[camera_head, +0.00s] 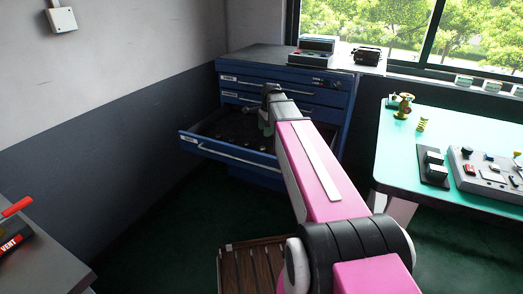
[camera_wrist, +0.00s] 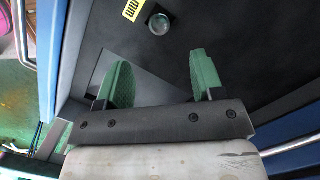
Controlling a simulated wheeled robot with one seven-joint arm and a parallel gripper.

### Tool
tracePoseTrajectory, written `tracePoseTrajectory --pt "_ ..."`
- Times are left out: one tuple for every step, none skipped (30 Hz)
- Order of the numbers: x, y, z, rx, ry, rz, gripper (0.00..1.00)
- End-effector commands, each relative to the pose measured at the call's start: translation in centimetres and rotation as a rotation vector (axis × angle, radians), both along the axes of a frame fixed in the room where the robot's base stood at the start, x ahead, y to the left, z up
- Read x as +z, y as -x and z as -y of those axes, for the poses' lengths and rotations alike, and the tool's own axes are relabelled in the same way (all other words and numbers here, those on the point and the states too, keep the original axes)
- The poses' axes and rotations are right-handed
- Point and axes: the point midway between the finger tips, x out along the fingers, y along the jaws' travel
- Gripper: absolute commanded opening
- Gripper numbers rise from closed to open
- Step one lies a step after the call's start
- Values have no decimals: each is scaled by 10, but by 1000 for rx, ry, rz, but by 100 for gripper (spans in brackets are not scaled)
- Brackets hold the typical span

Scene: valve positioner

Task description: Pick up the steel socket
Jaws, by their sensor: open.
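My gripper (camera_wrist: 158,76) is open, its two green finger pads apart with nothing between them. In the wrist view a small round steel socket (camera_wrist: 159,23) stands on the dark drawer floor (camera_wrist: 225,35), beyond the fingertips and apart from them. In the head view my gripper (camera_head: 266,122) is over the open drawer (camera_head: 236,152) of the blue tool cabinet (camera_head: 325,100). Several small dark items (camera_head: 228,133) sit in that drawer; which is the steel socket I cannot tell there. My arm hides the drawer's right part.
A yellow label marked "mm" (camera_wrist: 133,9) lies beside the socket. The blue drawer walls flank my gripper. A teal-topped table (camera_head: 395,155) with devices stands at the right. A wooden slatted thing (camera_head: 250,268) is on the floor. A grey bench (camera_head: 50,262) is at lower left.

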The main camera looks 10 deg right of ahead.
Motion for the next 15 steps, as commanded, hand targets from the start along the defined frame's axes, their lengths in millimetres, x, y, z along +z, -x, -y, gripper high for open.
tracePoseTrajectory --pt "-7 0 -1 0 0 -2 61" --pt "-11 1 -2 0 0 -2 61" --pt "-16 1 -2 0 0 -2 61" --pt "-20 1 -3 0 0 -2 61" --pt "-25 1 -4 0 0 -2 61" --pt "-30 1 -4 0 0 -2 61" --pt "-34 1 -5 0 0 -2 61" --pt "-37 1 -5 0 0 -2 61" --pt "-40 1 -6 0 0 -1 61" --pt "-42 1 -6 0 0 -1 61" --pt "-44 1 -6 0 0 0 61" --pt "-45 1 -6 0 0 0 61" --pt "-46 1 -7 0 0 0 61" --pt "-48 1 -7 0 0 0 61" --pt "-50 1 -7 0 0 -1 61"
